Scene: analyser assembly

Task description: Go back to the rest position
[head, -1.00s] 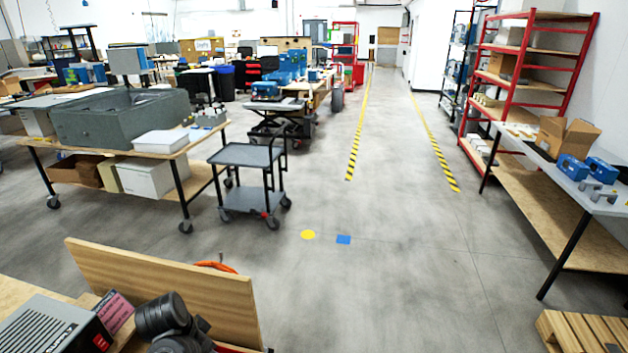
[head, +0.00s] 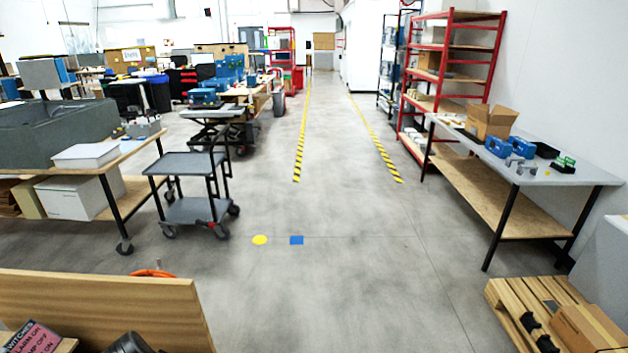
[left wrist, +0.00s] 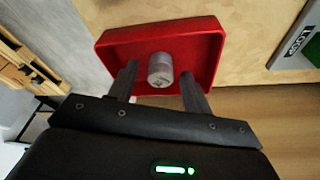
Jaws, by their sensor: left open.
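My left gripper (left wrist: 161,83) is open in the left wrist view, its two dark fingers apart. A small grey metal cylinder (left wrist: 160,69) shows between the fingertips, with gaps on both sides, inside a shallow red tray (left wrist: 117,45). I cannot tell how far above the tray the fingers are. In the head view only a dark rounded arm part shows at the bottom left edge. My right gripper is in neither view.
A wooden board (head: 100,305) stands upright at the lower left. A cart (head: 188,163) stands left; a grey-topped table (head: 590,172) and a pallet (head: 500,292) stand right.

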